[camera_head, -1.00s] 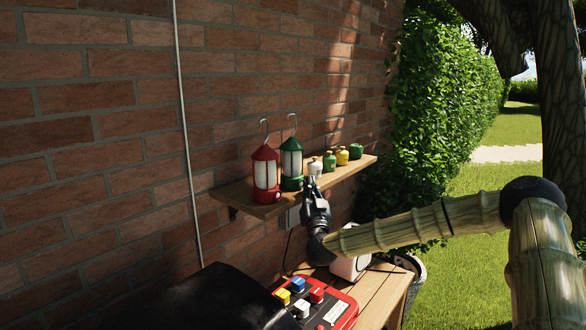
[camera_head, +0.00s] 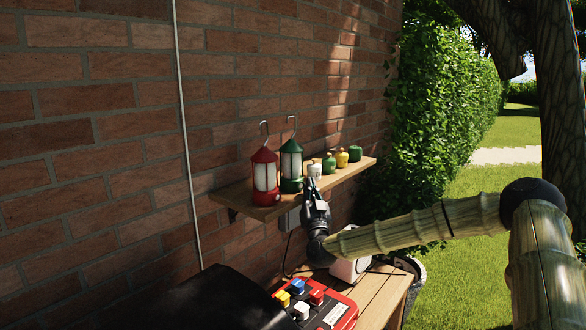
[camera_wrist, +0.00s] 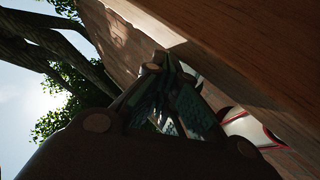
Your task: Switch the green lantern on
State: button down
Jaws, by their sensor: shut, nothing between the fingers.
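The green lantern (camera_head: 291,162) stands upright on the wooden wall shelf (camera_head: 238,194), just right of the red lantern (camera_head: 265,178). Its panels look pale; I cannot tell from them whether it is lit. Its switch cannot be made out. My gripper (camera_head: 308,182) is shut and empty, pointing up at the shelf's front edge, right of the green lantern's base. I cannot tell whether it touches anything. In the wrist view the shut fingers (camera_wrist: 172,62) are close to the shelf's wood, and the green lantern cannot be made out.
A white jar (camera_head: 314,170) stands just behind my fingertips. Green and yellow jars (camera_head: 341,159) stand farther right on the shelf. A brick wall (camera_head: 110,120) stands behind; lawn is open at right.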

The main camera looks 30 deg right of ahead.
jog(key=shift+w+a, duration=0.1)
jog(key=shift+w, duration=0.1)
dwell(0.3)
jog(key=shift+w+a+b, duration=0.1)
jog(key=shift+w+b, duration=0.15)
jog(key=shift+b, duration=0.15)
jog(key=shift+w, duration=0.1)
dwell(0.3)
dwell(0.4)
jog(key=shift+s, duration=0.55)
jog(key=s+d+p, duration=0.1)
jog(key=s+d, duration=0.1)
jog(key=s, duration=0.3)
jog(key=shift+s, duration=0.4)
